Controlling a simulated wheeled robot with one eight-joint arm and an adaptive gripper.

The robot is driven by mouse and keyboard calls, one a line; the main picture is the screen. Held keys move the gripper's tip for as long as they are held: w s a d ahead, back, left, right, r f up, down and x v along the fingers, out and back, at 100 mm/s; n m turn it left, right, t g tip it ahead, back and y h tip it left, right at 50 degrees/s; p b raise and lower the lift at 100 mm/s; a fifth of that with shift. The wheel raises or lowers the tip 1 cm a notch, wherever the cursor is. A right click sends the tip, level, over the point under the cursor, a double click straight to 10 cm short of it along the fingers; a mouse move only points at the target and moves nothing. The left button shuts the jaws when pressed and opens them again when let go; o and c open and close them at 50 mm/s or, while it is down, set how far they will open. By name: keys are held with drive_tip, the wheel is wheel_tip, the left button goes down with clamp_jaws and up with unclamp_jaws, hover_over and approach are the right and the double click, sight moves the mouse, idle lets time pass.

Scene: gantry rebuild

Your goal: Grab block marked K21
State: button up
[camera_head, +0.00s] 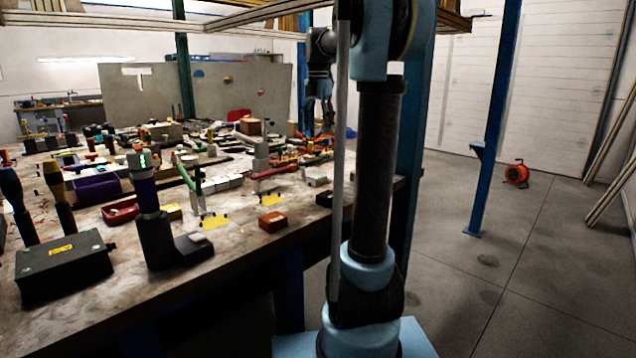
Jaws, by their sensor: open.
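No marking K21 is readable on any block, so I cannot tell which one carries it. Candidate blocks lie on the workbench (290,235): a small red block (272,221) near the front edge, a whitish block (317,180) and a dark block (324,199) near the right corner, and a brown block (250,126) farther back. My gripper (318,122) points down above the far right part of the bench, apart from these blocks. It is small and dark in view, with its fingers apart and nothing visible between them. My arm hides part of the bench's right end.
The bench is crowded with tools and parts. A black box (63,265) and a dark stand with a green display (160,215) are at the front left. A blue post (495,130) and an orange cable reel (516,173) stand right. The floor there is mostly clear.

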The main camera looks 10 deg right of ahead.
hover_over(317, 175)
wheel_tip(317, 175, down, 12)
drive_tip(key=shift+s+d+r, duration=0.1)
drive_tip(key=shift+s+r, duration=0.05)
drive_tip(key=shift+w+f, duration=0.2)
drive_tip(key=shift+f, duration=2.45)
drive_tip(key=c, duration=1.3)
